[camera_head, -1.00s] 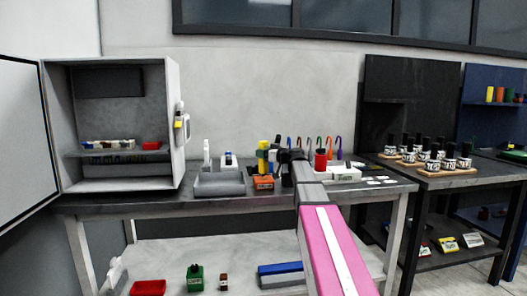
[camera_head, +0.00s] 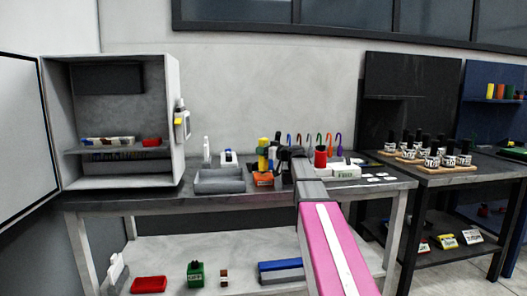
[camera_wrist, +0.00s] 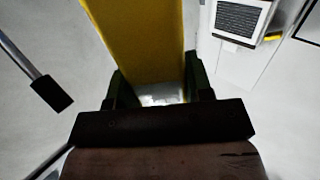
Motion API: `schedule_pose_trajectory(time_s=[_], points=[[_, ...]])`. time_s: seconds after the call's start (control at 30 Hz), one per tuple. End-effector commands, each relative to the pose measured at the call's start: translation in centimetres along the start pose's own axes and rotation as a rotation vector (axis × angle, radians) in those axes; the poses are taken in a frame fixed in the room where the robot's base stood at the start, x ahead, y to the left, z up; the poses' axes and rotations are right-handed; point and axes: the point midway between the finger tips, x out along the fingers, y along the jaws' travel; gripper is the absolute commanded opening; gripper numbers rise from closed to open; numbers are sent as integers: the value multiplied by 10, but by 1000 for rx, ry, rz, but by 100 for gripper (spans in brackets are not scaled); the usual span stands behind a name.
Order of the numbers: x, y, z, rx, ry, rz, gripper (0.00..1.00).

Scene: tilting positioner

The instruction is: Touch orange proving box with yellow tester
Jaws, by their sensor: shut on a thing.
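The yellow tester (camera_head: 263,162) is upright in my gripper (camera_head: 268,152), over the work table in the head view. In the wrist view, the yellow tester (camera_wrist: 140,35) fills the space between the dark green fingers of my gripper (camera_wrist: 158,92), which is shut on it. The orange proving box (camera_head: 263,180) sits on the table directly below the tester. The tester's lower end appears very close to the box top; I cannot tell whether they touch. The box is not visible in the wrist view.
A grey tray (camera_head: 220,182) stands left of the box. A red cup (camera_head: 320,158) with several coloured hooks behind it and a white box (camera_head: 346,171) stand to the right. An open cabinet (camera_head: 112,170) is at the left. A grey rod with a black tip (camera_wrist: 52,93) shows in the wrist view.

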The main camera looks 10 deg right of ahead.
Motion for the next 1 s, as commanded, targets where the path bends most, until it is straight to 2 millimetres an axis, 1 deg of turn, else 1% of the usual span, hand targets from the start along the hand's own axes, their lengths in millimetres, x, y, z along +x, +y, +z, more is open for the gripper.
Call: schedule_pose_trajectory(time_s=[0.53, 1.0], points=[[0, 0, 6, 0, 0, 0, 23], [0, 0, 6, 0, 0, 0, 23]])
